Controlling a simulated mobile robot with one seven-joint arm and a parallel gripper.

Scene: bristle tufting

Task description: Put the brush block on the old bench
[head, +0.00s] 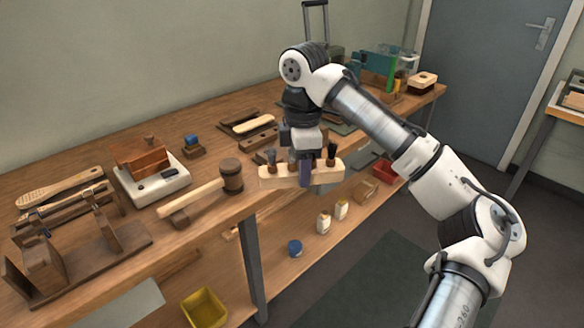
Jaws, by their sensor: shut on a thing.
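My gripper (305,172) is shut on the brush block (279,180), a long pale wooden block with dark bristle tufts standing up from its top. The block is level and spans both sides of the finger. It shows in front of the front edge of a long wooden bench (95,165); I cannot tell how high it is above or beside the top. A second bench top (567,113) shows in part at the right edge; I cannot tell which of the two is the old bench.
A wooden mallet (231,176) lies left of the block. A wooden rack (75,255) and a white scale-like device (153,180) stand further left. A lower shelf holds a yellow bin (204,308) and small bottles (323,222). Open floor lies at the right, before a grey door (490,75).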

